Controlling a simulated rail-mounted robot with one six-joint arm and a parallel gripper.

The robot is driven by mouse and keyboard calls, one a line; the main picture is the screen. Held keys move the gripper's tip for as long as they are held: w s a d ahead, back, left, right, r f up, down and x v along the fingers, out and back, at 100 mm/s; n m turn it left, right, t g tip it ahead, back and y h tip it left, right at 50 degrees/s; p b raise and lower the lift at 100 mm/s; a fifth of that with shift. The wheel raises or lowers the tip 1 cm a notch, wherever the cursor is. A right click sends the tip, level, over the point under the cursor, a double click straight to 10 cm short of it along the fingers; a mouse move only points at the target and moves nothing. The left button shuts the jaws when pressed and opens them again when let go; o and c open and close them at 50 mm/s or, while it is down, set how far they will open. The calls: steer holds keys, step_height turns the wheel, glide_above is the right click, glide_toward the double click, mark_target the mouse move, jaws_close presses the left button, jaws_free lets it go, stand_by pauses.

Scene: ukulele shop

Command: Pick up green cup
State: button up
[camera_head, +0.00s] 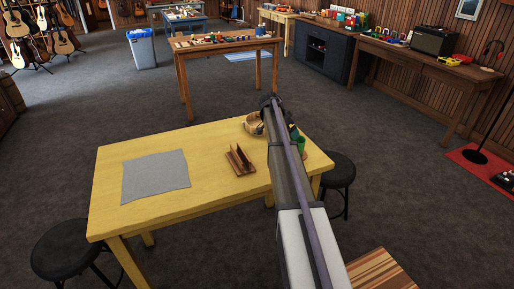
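The green cup (299,141) stands on the yellow table (220,142) near its right end. It shows just to the right of my arm, which hides its left part. My arm reaches from the bottom of the view over the right part of the table. Its far end is dark and lies above the table's back edge, close to the cup. My gripper's fingers cannot be made out, so neither their opening nor any contact with the cup is clear.
A woven basket (252,124) sits left of the arm, partly covered by it. A wooden stand (239,160) and a grey cloth (155,177) lie farther left. Black stools (338,171) (68,250) flank the table. The table's front middle is bare.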

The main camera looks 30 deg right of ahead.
mark_target(301, 140)
steer(key=shift+m, duration=0.8)
steer(key=b+x, duration=0.5)
steer(key=shift+d+f, duration=0.1)
steer(key=shift+f, duration=0.2)
steer(key=shift+d+f, duration=0.1)
steer(key=shift+d, duration=0.1)
steer(key=b+x, duration=0.4)
steer(key=x, duration=0.1)
steer(key=shift+f+b, duration=0.1)
steer(key=shift+b, duration=0.2)
steer(key=shift+r, duration=0.25)
steer(key=c, duration=0.9)
steer(key=shift+p, duration=0.3)
